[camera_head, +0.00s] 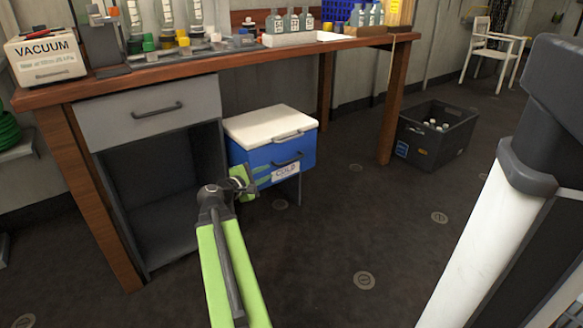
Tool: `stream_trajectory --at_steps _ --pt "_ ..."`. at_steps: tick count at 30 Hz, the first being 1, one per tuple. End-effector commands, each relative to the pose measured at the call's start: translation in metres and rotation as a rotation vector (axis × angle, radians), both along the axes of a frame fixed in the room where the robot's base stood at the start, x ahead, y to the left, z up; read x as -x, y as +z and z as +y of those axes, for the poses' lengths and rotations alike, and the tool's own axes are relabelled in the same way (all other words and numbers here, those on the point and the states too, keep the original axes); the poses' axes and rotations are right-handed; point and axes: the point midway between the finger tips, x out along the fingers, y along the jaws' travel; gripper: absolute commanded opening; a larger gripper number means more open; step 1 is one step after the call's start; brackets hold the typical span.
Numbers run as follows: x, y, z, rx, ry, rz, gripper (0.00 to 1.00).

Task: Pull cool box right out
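The cool box (250,158) is blue with a white lid and a "COLD" label. It sits under the wooden workbench, just right of the grey drawer cabinet, and seems raised on a low support. A dark handle (287,160) is on its front, with another handle at the lid edge. My gripper (259,178) is at the lower left of the box's front, left of the dark handle. From this one view I cannot tell whether it touches the box or how far its fingers are apart. The box's back is hidden.
The workbench (190,69) carries bottles and a vacuum unit (46,56). Its right front leg (396,100) stands right of the box. A dark crate (455,150) is on the floor further right, and a white chair (492,48) behind. Floor before the box is clear.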

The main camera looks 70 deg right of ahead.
Motion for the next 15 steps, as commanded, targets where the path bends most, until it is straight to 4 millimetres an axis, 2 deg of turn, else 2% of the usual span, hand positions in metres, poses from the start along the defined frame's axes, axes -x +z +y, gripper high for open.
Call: stream_trajectory --at_steps 5,15 --pt "0.004 -0.006 -0.021 -0.002 -0.004 -0.004 0.2" --pt "0.022 -0.025 -0.103 -0.002 -0.002 -0.005 0.2"
